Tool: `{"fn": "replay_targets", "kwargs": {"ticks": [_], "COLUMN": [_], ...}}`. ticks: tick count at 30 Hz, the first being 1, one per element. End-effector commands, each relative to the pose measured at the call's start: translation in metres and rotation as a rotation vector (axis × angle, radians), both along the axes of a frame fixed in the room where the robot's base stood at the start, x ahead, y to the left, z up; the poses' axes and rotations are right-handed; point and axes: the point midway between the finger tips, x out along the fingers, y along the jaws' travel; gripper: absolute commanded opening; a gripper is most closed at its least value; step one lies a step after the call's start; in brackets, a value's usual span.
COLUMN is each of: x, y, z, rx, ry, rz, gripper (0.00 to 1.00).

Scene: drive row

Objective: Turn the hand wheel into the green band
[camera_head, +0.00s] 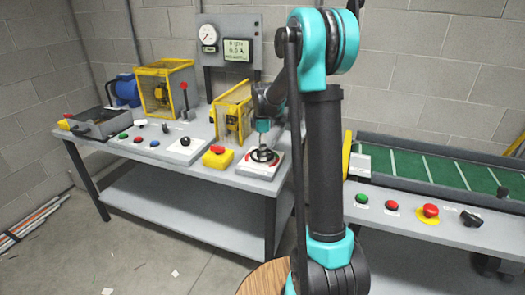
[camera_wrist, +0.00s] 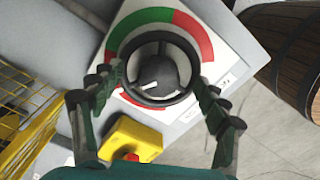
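The hand wheel (camera_wrist: 128,71) is a dark ring with spokes and a hub, on a white plate at the front edge of the grey bench. A dial of red and green arcs surrounds it; the green band (camera_wrist: 152,15) lies along its upper left in the wrist view. A white pointer on the hub points down-left. My gripper (camera_wrist: 163,88) is open, its fingers on either side of the wheel; I cannot tell whether they touch it. In the head view the wheel (camera_head: 262,156) is partly hidden under my gripper (camera_head: 263,140).
A yellow box with a red button (camera_head: 217,157) stands just left of the wheel plate. A yellow guard cage (camera_head: 233,112) stands behind it. A green conveyor (camera_head: 415,166) is to the right. A wooden barrel (camera_wrist: 292,50) stands beside the bench.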

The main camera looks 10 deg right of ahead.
Motion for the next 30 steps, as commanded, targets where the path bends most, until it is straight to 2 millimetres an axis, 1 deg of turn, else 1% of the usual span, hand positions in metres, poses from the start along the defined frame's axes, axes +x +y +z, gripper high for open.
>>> {"fn": "replay_targets", "kwargs": {"ticks": [11, 17, 23, 30], "x": [-0.0001, -0.0001, -0.0003, -0.0006], "y": [-0.0001, -0.0002, -0.0002, -0.0001], "z": [-0.0022, -0.0025, -0.0026, -0.0027], "rx": [0.000, 0.000, 0.000, 0.000], "ry": [-0.001, -0.001, -0.002, -0.002], "rz": [-0.006, -0.059, -0.184, -0.402], "gripper": [0.44, 0.45, 0.45, 0.45]}}
